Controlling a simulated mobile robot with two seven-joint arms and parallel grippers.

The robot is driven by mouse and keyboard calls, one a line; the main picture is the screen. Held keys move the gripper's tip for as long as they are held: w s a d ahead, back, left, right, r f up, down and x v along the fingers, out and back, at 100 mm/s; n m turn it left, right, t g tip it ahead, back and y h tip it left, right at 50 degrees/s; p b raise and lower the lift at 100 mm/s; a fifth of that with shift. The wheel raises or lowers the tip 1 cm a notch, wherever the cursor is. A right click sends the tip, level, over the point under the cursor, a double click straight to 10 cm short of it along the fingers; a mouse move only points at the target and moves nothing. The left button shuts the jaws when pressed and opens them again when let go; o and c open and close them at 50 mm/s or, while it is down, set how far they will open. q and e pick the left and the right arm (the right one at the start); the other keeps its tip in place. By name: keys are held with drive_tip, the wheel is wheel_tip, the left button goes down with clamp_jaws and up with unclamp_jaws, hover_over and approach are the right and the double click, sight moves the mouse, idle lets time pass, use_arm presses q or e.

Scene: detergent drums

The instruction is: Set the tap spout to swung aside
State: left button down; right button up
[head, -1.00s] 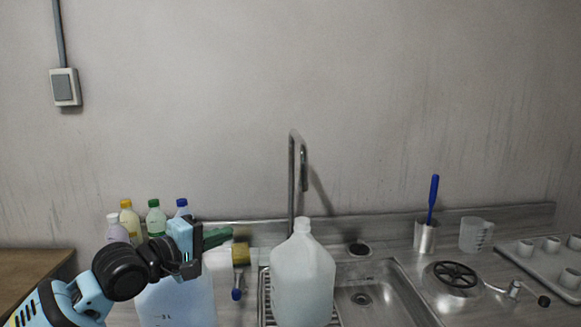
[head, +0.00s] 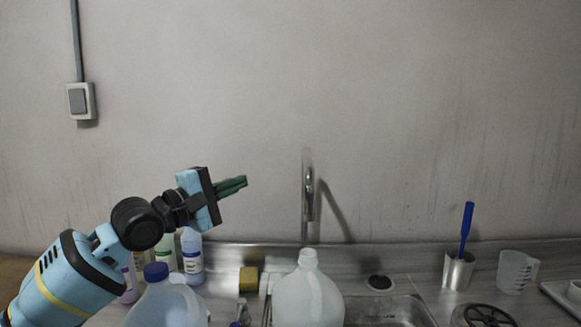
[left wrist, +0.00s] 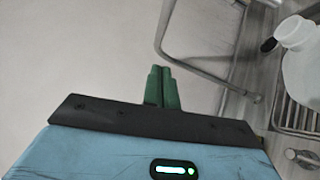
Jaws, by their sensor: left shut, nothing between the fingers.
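The tap spout (head: 308,196) is a thin metal pipe that rises behind the sink by the wall, bends over at the top and ends in a short downward nozzle. In the left wrist view the tap (left wrist: 205,78) is a bent metal tube to the right of my fingers. My left gripper (head: 232,186) has green fingers that are shut and empty. It is raised to the left of the tap, apart from it in the head view. The fingers also show in the left wrist view (left wrist: 162,86). My right gripper is not in view.
A translucent jug (head: 307,296) stands in front of the tap at the sink (head: 405,310). A blue-capped jug (head: 165,305) and several bottles (head: 192,256) stand below my left arm. A sponge (head: 249,280) lies on the counter. A cup with a blue-handled brush (head: 458,270) is right.

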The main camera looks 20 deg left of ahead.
use_arm(q)
drive_tip(key=s+d+p+x, duration=0.1)
drive_tip(key=d+x, duration=0.1)
drive_tip(key=x, duration=1.1)
drive_tip(key=shift+s+d, duration=0.25)
drive_tip(key=shift+d, duration=0.05)
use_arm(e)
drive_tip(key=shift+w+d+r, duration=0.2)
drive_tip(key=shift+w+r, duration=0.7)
use_arm(q)
drive_tip(key=shift+w+d, duration=0.1)
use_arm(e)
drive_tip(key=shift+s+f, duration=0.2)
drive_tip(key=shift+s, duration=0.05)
